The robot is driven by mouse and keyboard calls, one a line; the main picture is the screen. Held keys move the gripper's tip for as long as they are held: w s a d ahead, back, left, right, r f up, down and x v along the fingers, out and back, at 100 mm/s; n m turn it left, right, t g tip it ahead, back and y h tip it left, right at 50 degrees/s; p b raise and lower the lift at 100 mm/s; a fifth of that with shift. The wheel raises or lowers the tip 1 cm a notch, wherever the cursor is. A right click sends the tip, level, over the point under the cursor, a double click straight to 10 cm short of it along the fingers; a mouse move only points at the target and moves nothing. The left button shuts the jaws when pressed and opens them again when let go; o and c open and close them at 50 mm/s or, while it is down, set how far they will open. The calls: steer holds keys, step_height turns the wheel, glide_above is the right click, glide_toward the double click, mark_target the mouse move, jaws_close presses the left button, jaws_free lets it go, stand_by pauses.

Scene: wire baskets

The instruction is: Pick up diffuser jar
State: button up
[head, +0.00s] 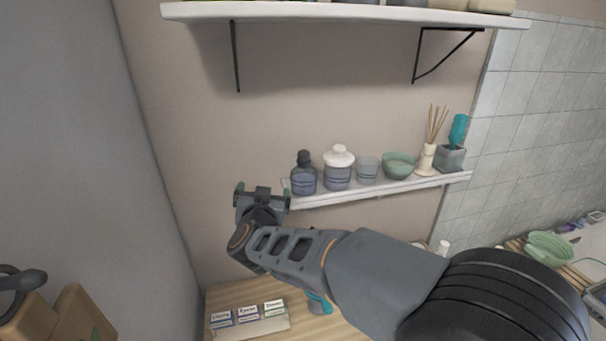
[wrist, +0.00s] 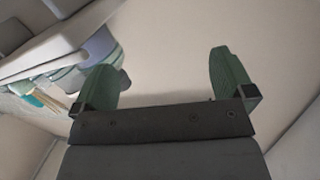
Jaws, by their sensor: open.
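The diffuser jar (head: 427,158) is a small cream bottle with several thin tan reeds standing in it. It stands upright near the right end of the lower wall shelf, between a green bowl and a grey-blue square holder. My gripper (head: 263,193) is open and empty beside the left end of that shelf, well apart from the jar. In the wrist view my gripper (wrist: 166,68) shows two green fingers spread apart over bare wall. Tan reeds (wrist: 45,101) show at the left of that view; the jar's body is not clear there.
The lower shelf (head: 340,198) also holds a dark bottle (head: 304,178), a white-lidded jar (head: 338,168), a glass (head: 367,170), the green bowl (head: 399,166) and the holder (head: 450,158) with a teal item. An upper shelf (head: 330,13) hangs above. Grey wall is at left.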

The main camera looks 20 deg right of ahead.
mark_target(297, 183)
steer(key=s+d+m+g+h+p, duration=0.1)
steer(key=s+m+g+h, duration=0.3)
steer(key=h, duration=0.5)
steer(key=shift+m+h, duration=0.3)
steer(key=p+x, duration=0.1)
steer(key=x, duration=0.3)
steer(key=p+x, duration=0.1)
steer(key=x, duration=0.3)
steer(key=shift+s+f, duration=0.1)
steer(key=shift+f, duration=0.15)
steer(key=shift+p+x, duration=0.95)
steer(key=shift+x, duration=1.85)
steer(key=c, duration=1.1)
